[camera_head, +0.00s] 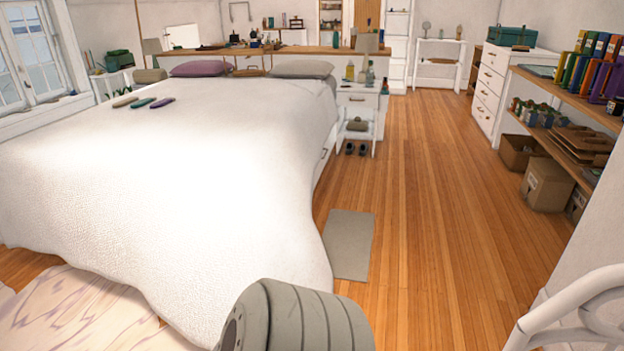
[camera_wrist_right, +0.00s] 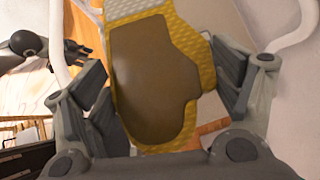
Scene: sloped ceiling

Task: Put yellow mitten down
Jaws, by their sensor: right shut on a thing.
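The yellow mitten (camera_wrist_right: 150,78) is quilted with a smooth brown patch and fills the middle of the right wrist view. My right gripper (camera_wrist_right: 165,98) has its pads on either side of the mitten and is shut on it. A dark jointed arm end that looks like my left gripper (camera_wrist_right: 78,52) shows small at the left of the right wrist view; whether it is open or shut I cannot tell. Neither gripper nor the mitten shows in the head view.
A large white bed (camera_head: 230,150) fills the left, with several slim oblong items (camera_head: 142,102) on it. A grey mat (camera_head: 349,245) lies on the clear wooden floor. A shelf (camera_head: 575,92) with binders and cardboard boxes (camera_head: 546,187) stands right. A white curved frame (camera_head: 575,300) is near bottom right.

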